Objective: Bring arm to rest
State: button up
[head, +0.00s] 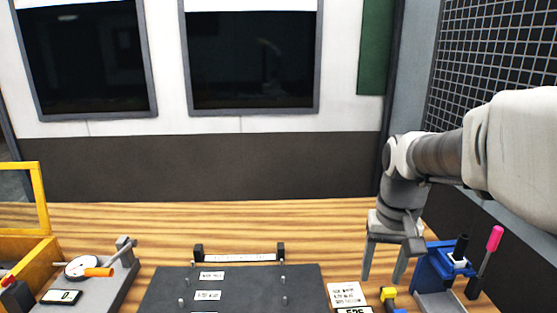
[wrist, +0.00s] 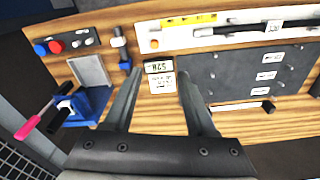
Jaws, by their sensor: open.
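My gripper (head: 384,262) hangs down over the right part of the wooden table in the head view, its two fingers apart and nothing between them. In the wrist view my gripper (wrist: 160,93) is open, its fingers pointing at the table with a white printed card (wrist: 161,80) on the tabletop beyond the gap. My arm reaches in from the right edge of the head view. The wooden table (head: 200,230) lies below.
A blue stand (head: 432,270) with a pink-handled tool (head: 494,240) is close right of my gripper. A dark plate with pegs (head: 235,293) lies at the middle front. A grey fixture (head: 110,293) and a yellow frame (head: 40,200) stand left. The back strip of table is clear.

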jog(key=s+a+r+n+t, duration=0.2)
jog(key=s+a, duration=0.5)
jog(key=s, duration=0.5)
jog(key=r+t, duration=0.1)
jog(key=t, duration=0.1)
jog(key=shift+n+t, duration=0.3)
jog(key=shift+t, duration=0.1)
jog(key=shift+a, duration=0.1)
dwell(1.0)
